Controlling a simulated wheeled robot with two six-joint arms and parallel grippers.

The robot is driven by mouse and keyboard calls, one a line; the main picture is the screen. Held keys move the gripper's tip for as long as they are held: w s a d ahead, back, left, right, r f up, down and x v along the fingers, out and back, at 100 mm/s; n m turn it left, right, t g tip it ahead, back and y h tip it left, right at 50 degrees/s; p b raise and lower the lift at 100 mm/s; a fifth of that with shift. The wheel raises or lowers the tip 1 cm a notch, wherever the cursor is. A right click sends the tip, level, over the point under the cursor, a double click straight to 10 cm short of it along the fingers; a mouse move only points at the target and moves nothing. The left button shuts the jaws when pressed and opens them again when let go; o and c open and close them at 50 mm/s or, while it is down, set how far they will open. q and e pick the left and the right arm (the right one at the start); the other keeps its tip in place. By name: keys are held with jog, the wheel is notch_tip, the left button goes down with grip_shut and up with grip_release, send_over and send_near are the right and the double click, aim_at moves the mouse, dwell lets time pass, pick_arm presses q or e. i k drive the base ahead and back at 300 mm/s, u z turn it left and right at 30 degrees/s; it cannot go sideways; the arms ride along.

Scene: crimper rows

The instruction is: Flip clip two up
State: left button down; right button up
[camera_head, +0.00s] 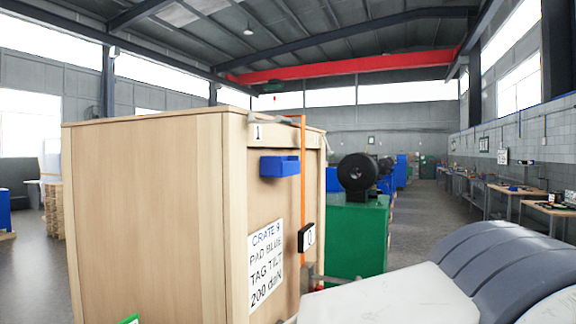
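A tall light-wood crate (150,210) stands close in front, left of centre. A tag on its upper corner reads 1 (258,132). An orange strap (303,190) runs down its right-hand face. A small black block with a white 0 plate (307,237) sits at the strap. A grey metal piece (309,278) shows below it; I cannot tell what it is. I make out no clip marked two. Neither of my grippers shows.
A blue tray-like box (280,166) and a white sign (265,263) reading CRATE 9, PAD BLUE, TAG TILT, 200 daN are on the crate. A green machine (357,235) with a black round part stands behind. Workbenches (515,195) line the right wall; the aisle beside them looks clear.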

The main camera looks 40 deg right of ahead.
aim_at(329, 153)
jog(key=z, duration=1.8)
jog(key=i, duration=0.6)
jog(key=z, duration=0.5)
jog(key=i, duration=1.55)
jog(key=u, duration=0.25)
